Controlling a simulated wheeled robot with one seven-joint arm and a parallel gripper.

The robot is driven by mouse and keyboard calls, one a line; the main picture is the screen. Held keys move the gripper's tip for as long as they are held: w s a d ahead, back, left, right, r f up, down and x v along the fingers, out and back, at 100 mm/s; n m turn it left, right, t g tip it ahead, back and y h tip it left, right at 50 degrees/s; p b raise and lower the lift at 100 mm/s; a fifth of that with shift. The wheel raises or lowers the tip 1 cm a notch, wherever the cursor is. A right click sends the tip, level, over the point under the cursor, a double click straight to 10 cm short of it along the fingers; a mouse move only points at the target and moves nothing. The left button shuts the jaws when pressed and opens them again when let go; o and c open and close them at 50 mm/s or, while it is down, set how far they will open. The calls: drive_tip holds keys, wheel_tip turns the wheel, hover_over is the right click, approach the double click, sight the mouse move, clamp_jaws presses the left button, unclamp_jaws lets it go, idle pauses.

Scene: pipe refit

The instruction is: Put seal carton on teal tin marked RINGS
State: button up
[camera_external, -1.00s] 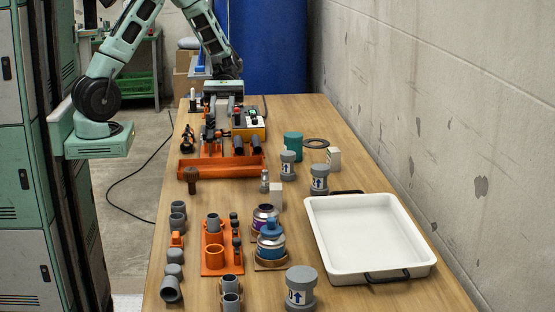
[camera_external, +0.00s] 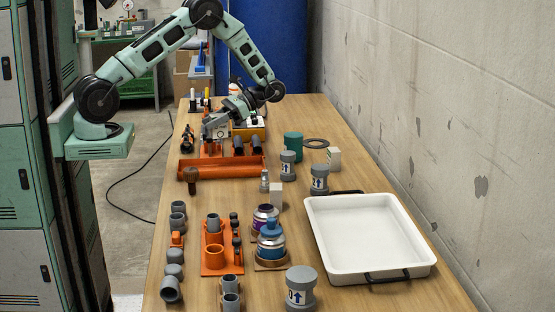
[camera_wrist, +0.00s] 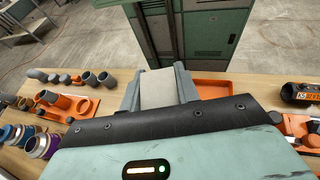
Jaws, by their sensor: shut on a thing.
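My gripper (camera_wrist: 157,88) is shut on a pale, box-shaped carton (camera_wrist: 158,87), whose flat face shows between the fingers in the wrist view. No marking on it can be read, so I cannot confirm that it is the seal carton. In the external view my gripper (camera_external: 215,128) is above the back left of the bench, over the orange rack. A teal tin (camera_external: 293,146) stands upright on the bench to the right of my gripper, apart from it. Its top looks clear. Its RINGS marking cannot be read from here.
Grey capped jars (camera_external: 319,178) and a white carton (camera_external: 333,158) stand near the tin, with a dark ring (camera_external: 316,143) lying behind. Another pale block (camera_external: 276,196) is mid-bench. An orange tray (camera_external: 220,170) lies below my gripper. A white tray (camera_external: 322,262) fills the front right.

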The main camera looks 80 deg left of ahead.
drive_tip(key=w+a+m+y, duration=0.4)
drive_tip(key=a+m+y, duration=0.3)
drive_tip(key=a+y, duration=0.1)
wheel_tip(320, 180, up, 10)
drive_tip(key=m+t+y, duration=0.8)
drive_tip(key=m+t, duration=1)
drive_tip(key=m, duration=0.1)
hover_over(296, 131)
drive_tip(key=shift+d+f+p, duration=0.2)
drive_tip(key=shift+f+p, duration=0.45)
drive_tip(key=shift+f, duration=7)
